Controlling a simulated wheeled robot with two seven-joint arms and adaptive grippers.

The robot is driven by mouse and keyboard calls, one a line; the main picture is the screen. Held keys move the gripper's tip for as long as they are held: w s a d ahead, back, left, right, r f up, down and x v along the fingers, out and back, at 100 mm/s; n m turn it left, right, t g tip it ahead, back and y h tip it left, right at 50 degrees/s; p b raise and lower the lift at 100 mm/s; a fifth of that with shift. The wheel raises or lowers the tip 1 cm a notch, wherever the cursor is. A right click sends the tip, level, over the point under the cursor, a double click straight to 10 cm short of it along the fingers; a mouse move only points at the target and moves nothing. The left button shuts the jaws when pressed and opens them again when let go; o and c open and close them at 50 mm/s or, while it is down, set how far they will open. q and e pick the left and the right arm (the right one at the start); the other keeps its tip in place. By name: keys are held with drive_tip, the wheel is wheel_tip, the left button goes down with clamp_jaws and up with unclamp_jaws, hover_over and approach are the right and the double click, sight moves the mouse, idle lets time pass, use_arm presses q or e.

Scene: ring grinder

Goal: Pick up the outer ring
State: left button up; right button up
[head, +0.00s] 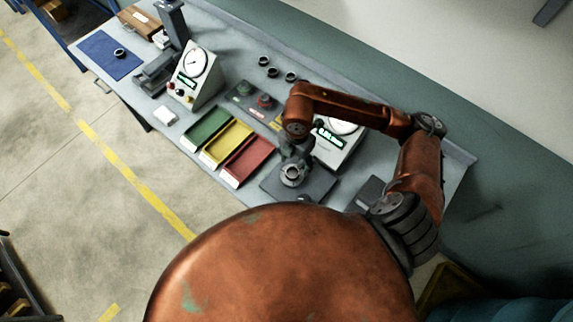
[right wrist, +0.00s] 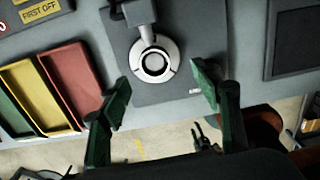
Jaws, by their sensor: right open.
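A pale metal ring (right wrist: 155,64) sits on a round fixture on a dark plate (right wrist: 183,88). The same ring shows in the head view (head: 292,174), below my right gripper (head: 296,152). In the right wrist view the right gripper (right wrist: 160,95) is open, with its green fingers apart on either side below the ring and nothing between them. Three dark rings (head: 273,72) stand at the back of the bench, and another ring (head: 118,53) lies on a blue mat (head: 97,59). I cannot tell which is the outer ring. My left gripper is not in view.
Green (head: 204,128), yellow (head: 227,142) and red (head: 246,160) trays lie left of the fixture. A dial gauge box (head: 340,143) stands behind it and another (head: 197,74) farther left. A dark pad (right wrist: 297,45) lies to its right in the wrist view.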

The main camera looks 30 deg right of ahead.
sight(292, 173)
drive_tip(key=shift+s+a+f, duration=0.1)
drive_tip(key=shift+s+f, duration=0.05)
drive_tip(key=shift+f, duration=0.75)
drive_tip(key=f, duration=0.2)
drive_tip(key=w+f+p, duration=0.1)
drive_tip(key=f, duration=0.1)
drive_tip(key=shift+w+a+f, duration=0.1)
drive_tip(key=shift+a+f, duration=0.1)
drive_tip(key=shift+f, duration=0.45)
drive_tip(key=shift+c, duration=0.7)
drive_tip(key=c, duration=1.3)
drive_tip(key=shift+r, duration=0.1)
